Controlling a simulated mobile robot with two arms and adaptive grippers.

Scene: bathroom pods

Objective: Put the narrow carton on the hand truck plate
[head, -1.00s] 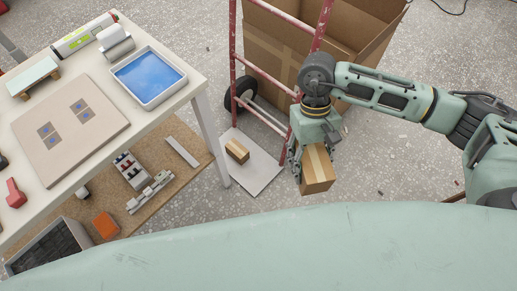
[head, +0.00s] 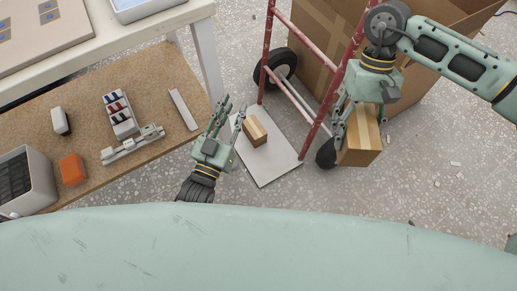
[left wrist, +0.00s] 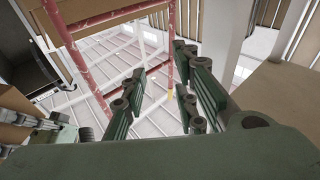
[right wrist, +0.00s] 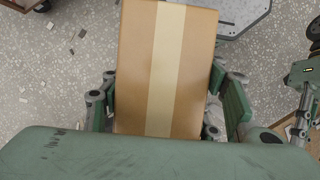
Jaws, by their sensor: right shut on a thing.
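The narrow carton (head: 361,144) is brown with a pale tape strip. My right gripper (head: 345,125) is shut on it and holds it to the right of the hand truck's red frame, apart from the plate. The hand truck plate (head: 270,169) is a flat grey sheet on the floor. A smaller carton (head: 255,131) lies on its back part. My left gripper (head: 229,108) is open and empty at the plate's left edge, near that smaller carton.
The red hand truck frame (head: 312,137) rises between plate and held carton, with black wheels (head: 281,65) at its sides. A big open cardboard box (head: 312,62) stands behind. The workbench (head: 120,47) with a lower shelf (head: 84,110) is at left. The plate's front part is bare.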

